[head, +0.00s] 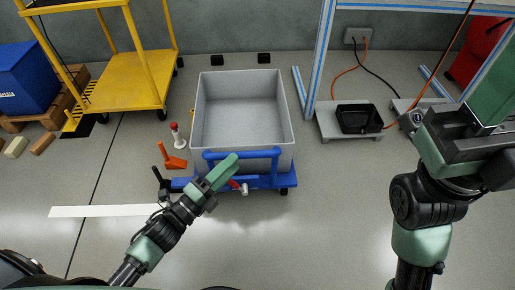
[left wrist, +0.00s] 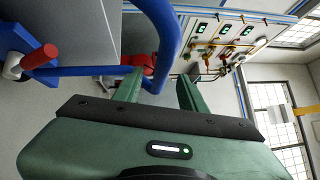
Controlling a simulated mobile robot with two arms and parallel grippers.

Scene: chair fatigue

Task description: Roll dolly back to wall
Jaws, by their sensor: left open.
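The dolly is a low blue frame (head: 263,182) with a blue push bar at its near side, and it carries a large grey bin (head: 243,150). The bin looks empty. My left gripper (head: 222,172) is open at the push bar, left of its middle. In the left wrist view the blue bar (left wrist: 170,35) bends down between or just beyond the fingertips (left wrist: 160,85); I cannot tell whether they touch it. The grey wall (head: 225,35) is behind the dolly, with floor between. My right gripper (head: 488,105) is at the right, its fingers partly cut off by the frame edge.
Two black blocks (head: 264,58) sit at the wall base. A yellow cart (head: 125,80) stands at the left. A red-topped post (head: 177,135) and an orange piece (head: 171,157) stand left of the bin. A blue-white rack (head: 318,60) and black tray (head: 359,118) are at the right.

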